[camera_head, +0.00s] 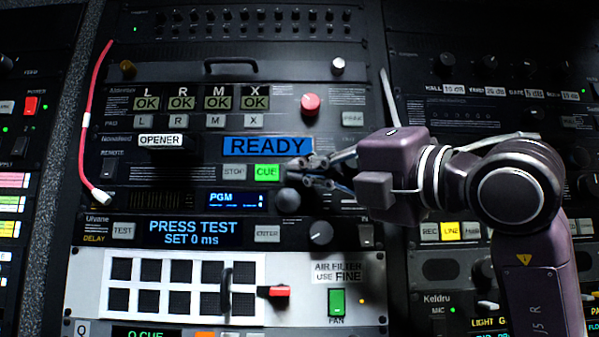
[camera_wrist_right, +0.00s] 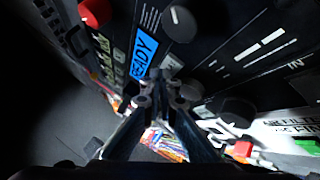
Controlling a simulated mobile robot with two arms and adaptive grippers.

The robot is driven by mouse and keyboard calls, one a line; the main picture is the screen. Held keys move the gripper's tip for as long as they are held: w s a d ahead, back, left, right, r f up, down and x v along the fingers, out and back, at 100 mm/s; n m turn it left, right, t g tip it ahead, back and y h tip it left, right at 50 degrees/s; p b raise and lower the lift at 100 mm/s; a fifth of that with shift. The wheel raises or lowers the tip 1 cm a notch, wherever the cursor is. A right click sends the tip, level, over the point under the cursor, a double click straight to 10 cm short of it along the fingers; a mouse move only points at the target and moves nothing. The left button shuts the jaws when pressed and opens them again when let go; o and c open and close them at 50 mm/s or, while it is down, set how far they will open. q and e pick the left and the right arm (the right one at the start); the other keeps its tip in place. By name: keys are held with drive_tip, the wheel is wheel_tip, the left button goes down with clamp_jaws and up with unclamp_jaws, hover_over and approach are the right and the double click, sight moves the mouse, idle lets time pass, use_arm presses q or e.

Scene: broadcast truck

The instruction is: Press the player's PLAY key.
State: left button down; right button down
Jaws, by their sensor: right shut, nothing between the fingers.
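Below the display are a grey STOP key (camera_head: 233,171) and a lit green CUE key (camera_head: 267,172). No PLAY label is readable; the spot right of CUE is covered by my right gripper (camera_head: 297,172). That gripper is shut and empty, its tips close to the panel beside CUE. In the right wrist view the closed fingertips (camera_wrist_right: 166,82) lie just below the READY display (camera_wrist_right: 143,52), over a small greyish key; contact cannot be told. My left gripper is not in view.
A red round button (camera_head: 310,104) sits above the display. A dark knob (camera_head: 287,200) is just below the gripper tips. Lower are the PRESS TEST display (camera_head: 193,232), a red-tipped lever (camera_head: 278,291) and a green FAN switch (camera_head: 337,302). A red cable (camera_head: 90,130) hangs at left.

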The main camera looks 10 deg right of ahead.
drive_tip(key=shift+w+d, duration=0.1)
drive_tip(key=shift+w, duration=0.25)
idle(0.6)
drive_tip(key=shift+s, duration=0.15)
drive_tip(key=shift+s+b, duration=0.4)
drive_tip(key=shift+s, duration=0.2)
drive_tip(key=shift+a, duration=0.2)
drive_tip(key=s, duration=0.1)
drive_tip(key=s+b, duration=0.1)
drive_tip(key=s, duration=0.1)
drive_tip(key=s+a+b, duration=0.1)
drive_tip(key=s, duration=0.1)
